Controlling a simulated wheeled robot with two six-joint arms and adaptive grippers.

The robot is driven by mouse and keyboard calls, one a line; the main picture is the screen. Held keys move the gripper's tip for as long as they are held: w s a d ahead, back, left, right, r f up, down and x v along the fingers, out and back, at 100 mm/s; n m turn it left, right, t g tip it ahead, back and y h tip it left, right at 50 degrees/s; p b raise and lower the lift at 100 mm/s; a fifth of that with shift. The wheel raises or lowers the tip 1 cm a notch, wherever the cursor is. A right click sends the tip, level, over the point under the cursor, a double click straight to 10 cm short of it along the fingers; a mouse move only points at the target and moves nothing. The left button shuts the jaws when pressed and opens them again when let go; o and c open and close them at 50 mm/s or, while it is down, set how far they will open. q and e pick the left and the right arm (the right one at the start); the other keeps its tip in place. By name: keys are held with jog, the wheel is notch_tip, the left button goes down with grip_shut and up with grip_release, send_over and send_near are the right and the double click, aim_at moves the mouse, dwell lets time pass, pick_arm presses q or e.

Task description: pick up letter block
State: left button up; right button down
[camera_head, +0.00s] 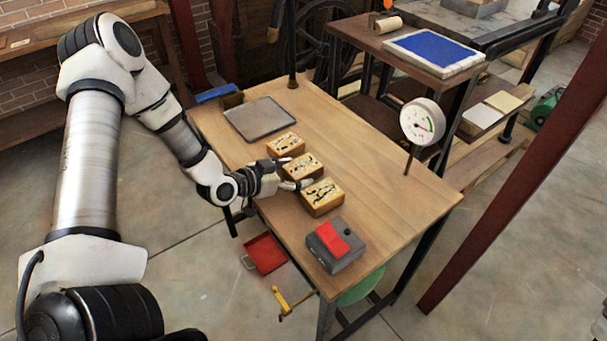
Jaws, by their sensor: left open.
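Three wooden letter blocks with dark raised figures stand in a row on the wooden table. The far block (285,144) is the smallest in view, the middle block (302,165) is just beyond my gripper, and the near block (322,197) is closest to me. My left gripper (292,172) reaches in from the left at the table's left side. Its fingers are open, one by the middle block and one by the near block. I cannot tell whether they touch either block. My right gripper is not in view.
A grey tray (260,119) lies at the table's far left. A grey box with a red top (334,246) stands at the near edge. A round dial gauge (422,122) rises at the right edge. The wooden table's (385,180) right half is clear.

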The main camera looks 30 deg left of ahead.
pick_arm(q)
jog(key=shift+r, duration=0.1)
jog(key=shift+c, duration=1.4)
jog(key=c, duration=0.7)
